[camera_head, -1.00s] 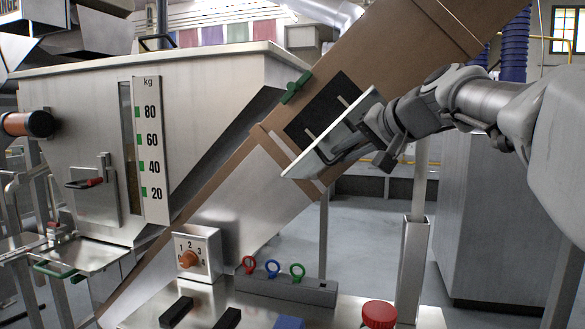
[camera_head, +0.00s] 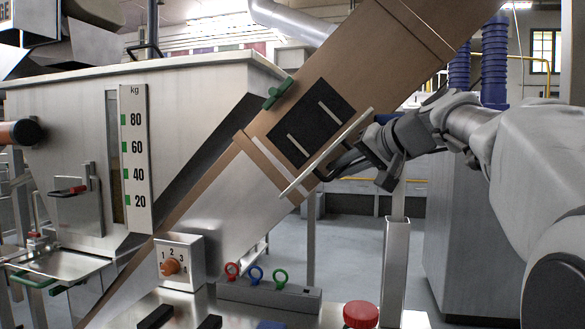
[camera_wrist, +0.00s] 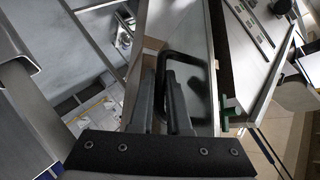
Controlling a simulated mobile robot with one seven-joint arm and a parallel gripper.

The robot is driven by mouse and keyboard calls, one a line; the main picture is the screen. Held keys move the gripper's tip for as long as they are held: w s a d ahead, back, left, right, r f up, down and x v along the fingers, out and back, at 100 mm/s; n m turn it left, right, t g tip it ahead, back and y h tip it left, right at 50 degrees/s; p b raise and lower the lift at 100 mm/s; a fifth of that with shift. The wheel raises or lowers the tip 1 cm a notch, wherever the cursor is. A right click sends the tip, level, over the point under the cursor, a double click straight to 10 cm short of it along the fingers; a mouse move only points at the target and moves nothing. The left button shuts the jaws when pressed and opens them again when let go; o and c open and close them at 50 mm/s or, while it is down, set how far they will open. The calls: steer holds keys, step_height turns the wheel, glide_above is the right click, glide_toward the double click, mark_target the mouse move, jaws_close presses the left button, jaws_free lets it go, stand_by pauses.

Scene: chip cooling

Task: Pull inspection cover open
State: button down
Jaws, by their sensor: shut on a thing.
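The inspection cover (camera_head: 330,150) is a pale metal plate, seen almost edge-on in the head view. It stands swung out from the sloping brown chute (camera_head: 375,60). Beside it the dark opening (camera_head: 308,122) with two light bars is exposed. My gripper (camera_head: 346,160) is at the cover's outer right side, shut on its black handle. In the wrist view the fingers (camera_wrist: 166,95) meet the looped black handle (camera_wrist: 188,57) on the cover's grey face (camera_wrist: 178,22). The exact finger contact is partly hidden. A green latch (camera_head: 278,92) sits at the chute's upper left edge.
A steel hopper (camera_head: 200,110) with a kg scale (camera_head: 134,145) stands at the left. A grey cabinet (camera_head: 470,220) stands at the right.

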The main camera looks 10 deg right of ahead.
steer(key=c, duration=1.2)
jaws_free()
steer(key=shift+o, duration=0.2)
steer(key=shift+s+r, duration=0.1)
steer(key=p+v, duration=0.4)
steer(key=v, duration=1.3)
steer(key=shift+d, duration=0.2)
